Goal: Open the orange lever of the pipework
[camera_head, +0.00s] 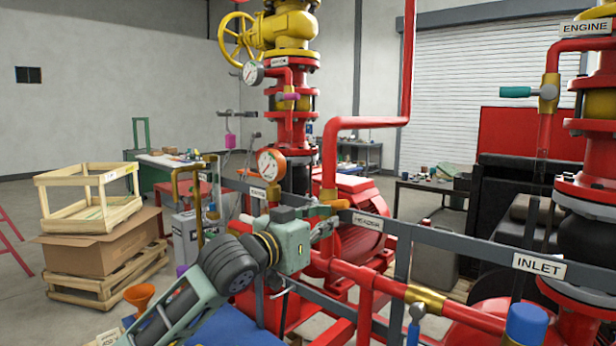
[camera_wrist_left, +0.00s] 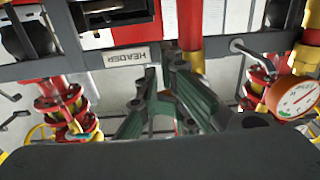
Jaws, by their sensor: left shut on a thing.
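The orange lever (camera_head: 338,204) sits on the red pipework, just left of the HEADER plate, and only part of it shows. My left gripper (camera_head: 325,224) reaches it from the lower left, its fingers at the lever. In the left wrist view its dark green fingers (camera_wrist_left: 166,80) point up toward the grey rail. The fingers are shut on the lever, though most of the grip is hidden. My right gripper is not in view.
The grey rail (camera_head: 455,242) with the HEADER (camera_head: 368,222) and INLET (camera_head: 539,265) plates crosses close by. A teal-handled valve (camera_head: 530,91) is at upper right.

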